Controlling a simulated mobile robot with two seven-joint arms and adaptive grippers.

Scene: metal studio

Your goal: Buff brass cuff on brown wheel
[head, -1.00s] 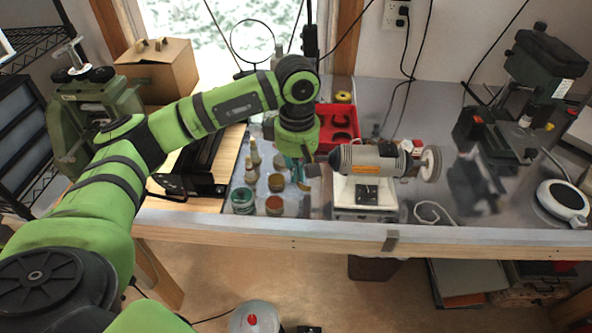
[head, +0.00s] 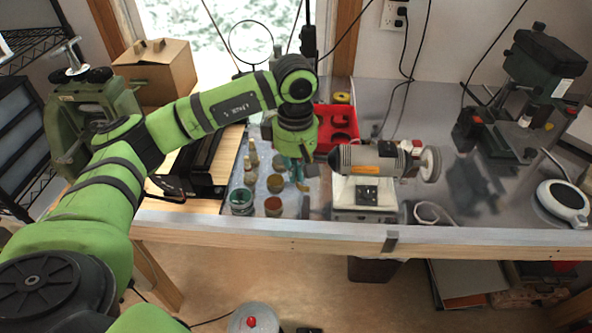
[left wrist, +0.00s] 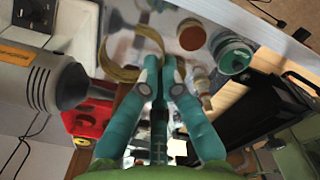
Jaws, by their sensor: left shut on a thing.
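My left gripper (head: 299,180) points down over the bench, just left of the bench buffer motor (head: 368,160). In the left wrist view its teal fingers (left wrist: 160,72) are shut on the brass cuff (left wrist: 122,73), a thin curved golden band at the fingertips. The cuff is too small to make out in the head view. The motor's tapered left spindle (left wrist: 78,86) lies close beside the cuff, apart from it. A pale grey-white wheel (head: 430,164) sits on the motor's right end. I cannot make out a clearly brown wheel. My right gripper is not in view.
Open jars, one green (head: 241,202) and one brown (head: 273,207), stand near the front edge. A red tray (head: 337,125) lies behind the gripper. A black box (head: 205,160) stands left, a drill press (head: 535,75) right. Some bench right of the motor is clear.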

